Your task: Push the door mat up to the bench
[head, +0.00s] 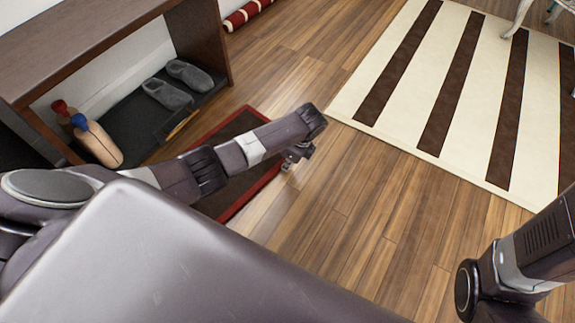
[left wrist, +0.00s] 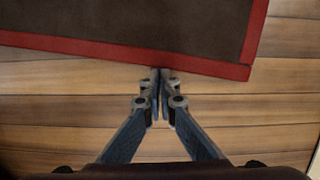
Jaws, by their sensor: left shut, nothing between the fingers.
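The door mat (head: 218,136) is dark brown with a red border and lies flat on the wood floor in front of the bench, partly hidden by my left arm in the head view. The wooden bench (head: 101,27) stands at the upper left. My left gripper (head: 289,163) is low over the floor, just outside the mat's right edge. In the left wrist view my left gripper (left wrist: 160,72) is shut and empty, its tips at the red border of the mat (left wrist: 130,22); I cannot tell whether they touch. My right gripper is out of view; only part of that arm shows.
Grey slippers (head: 176,86) and a dark tray (head: 120,115) sit under the bench, with two bottle-like wooden pieces (head: 98,143) beside them. A striped rug (head: 465,90) lies at the upper right. A red-and-white roll (head: 247,14) lies by the wall. Bare floor lies right of the mat.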

